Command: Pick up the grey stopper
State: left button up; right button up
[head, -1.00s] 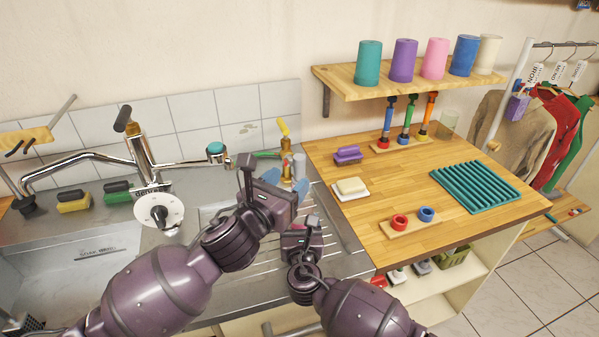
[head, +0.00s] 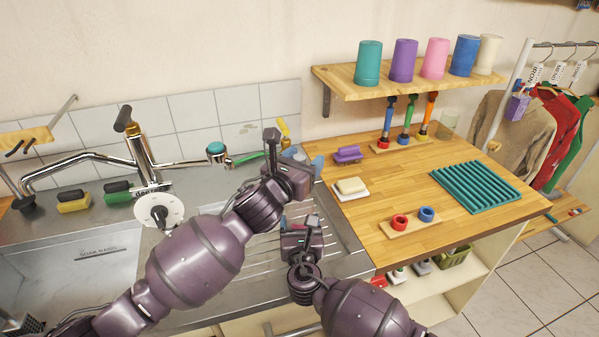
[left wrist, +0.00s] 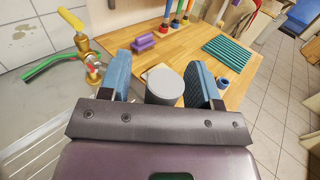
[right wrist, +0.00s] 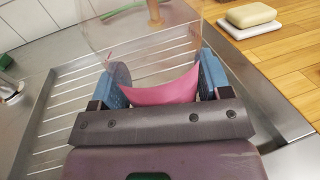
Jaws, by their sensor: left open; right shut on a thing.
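The grey stopper (left wrist: 166,86) is a short round cylinder in the left wrist view. It shows between the two blue fingers of my left gripper (left wrist: 163,78), which is open with a gap on each side of it. In the head view my left gripper (head: 305,160) is over the drainboard's back right part, and the stopper is hidden there. My right gripper (head: 298,222) is lower and nearer, over the drainboard. In the right wrist view it (right wrist: 163,82) is shut on a clear vessel (right wrist: 145,38) with pink contents (right wrist: 165,88).
A brass tap with a yellow handle (left wrist: 72,20) and green hose (left wrist: 48,66) stands left of my left gripper. The wooden counter (head: 378,195) on the right holds a soap dish (head: 350,195), a purple brush (head: 347,154), a ring holder (head: 408,226) and a teal rack (head: 474,187).

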pick_arm(q)
jog(key=shift+c, duration=0.4)
jog(key=c, duration=0.9)
jog(key=shift+c, duration=0.2)
notch_tip(320, 180, up, 10)
jog(key=shift+r, duration=0.1)
jog(key=shift+r, duration=2.85)
jog(key=r+x, duration=0.2)
jog(key=x, duration=0.8)
jog(key=shift+a, duration=0.3)
jog(key=shift+w, duration=0.1)
